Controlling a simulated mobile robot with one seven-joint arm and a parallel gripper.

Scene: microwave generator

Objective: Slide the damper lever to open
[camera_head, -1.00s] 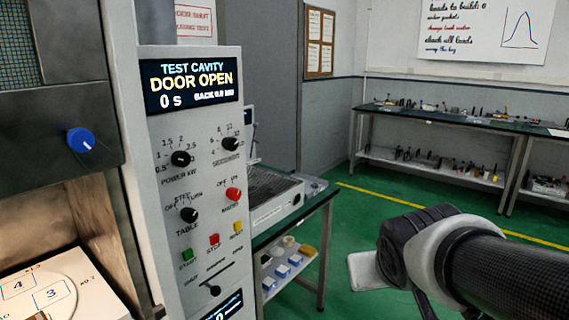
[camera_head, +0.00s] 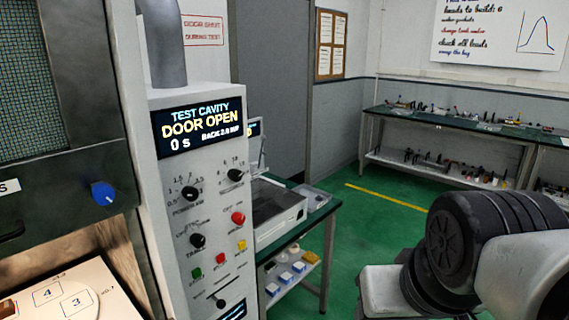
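The damper lever (camera_head: 221,303) is a small black knob on a slot low on the grey control panel (camera_head: 180,265), just above a lower display. It sits near the middle of its slanted slot. Its end labels are too small to read now; in the earlier view they seem to read SHUT at left and OPEN at right. My arm is at the lower right, well away from the panel. My gripper's fingers do not show, and nothing touches the lever.
The upper display (camera_head: 200,128) reads DOOR OPEN. Black knobs and red, green and yellow buttons lie above the lever. A blue knob (camera_head: 103,193) and the open cavity with a numbered plate (camera_head: 62,297) are at left. A green-topped bench (camera_head: 320,212) stands right of the panel.

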